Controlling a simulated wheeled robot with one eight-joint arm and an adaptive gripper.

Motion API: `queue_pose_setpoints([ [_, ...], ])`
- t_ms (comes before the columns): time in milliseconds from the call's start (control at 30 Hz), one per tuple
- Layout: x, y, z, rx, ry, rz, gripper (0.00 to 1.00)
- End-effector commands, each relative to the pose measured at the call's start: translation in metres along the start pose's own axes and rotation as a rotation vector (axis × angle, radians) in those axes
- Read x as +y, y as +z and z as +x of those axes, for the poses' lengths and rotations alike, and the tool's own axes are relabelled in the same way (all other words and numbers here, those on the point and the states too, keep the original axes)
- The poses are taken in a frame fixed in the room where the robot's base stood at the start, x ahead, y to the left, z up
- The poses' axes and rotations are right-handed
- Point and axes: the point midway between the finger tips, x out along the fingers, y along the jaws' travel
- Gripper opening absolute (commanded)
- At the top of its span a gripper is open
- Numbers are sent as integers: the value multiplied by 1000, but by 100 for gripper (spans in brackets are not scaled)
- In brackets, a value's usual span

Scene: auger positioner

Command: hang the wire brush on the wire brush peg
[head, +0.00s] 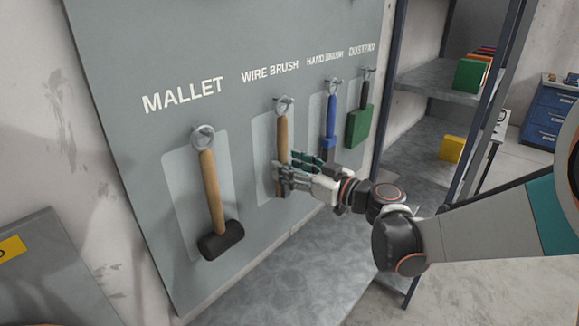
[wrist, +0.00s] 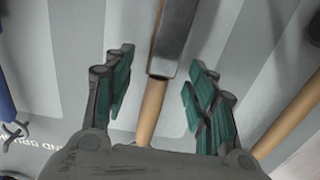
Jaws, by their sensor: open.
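The wire brush (head: 282,135) hangs upright by the top of its wooden handle at the wire brush peg (head: 284,103), under the WIRE BRUSH label on the grey board. Its lower part is partly hidden behind my gripper (head: 287,172) in the head view. In the wrist view the wire brush (wrist: 174,35) runs between the two green-padded fingers of my gripper (wrist: 160,75). The fingers are open, with a visible gap on each side of the brush. The handle's top end is hidden behind the gripper body in the wrist view.
A mallet (head: 212,195) hangs to the left of the brush. A blue hand broom (head: 329,128) and a green dustpan (head: 359,125) hang to the right. A metal shelf rack (head: 437,78) stands right of the board. The mallet handle (wrist: 290,123) runs along the wrist view's right side.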

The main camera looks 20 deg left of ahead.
Motion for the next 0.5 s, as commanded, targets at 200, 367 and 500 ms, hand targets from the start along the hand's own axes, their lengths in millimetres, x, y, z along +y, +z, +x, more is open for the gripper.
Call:
queue_pose_setpoints([
  [200,1,0,-38,0,3,0,51],
  [367,1,0,-72,0,3,0,51],
  [500,0,0,-94,0,2,0,51],
])
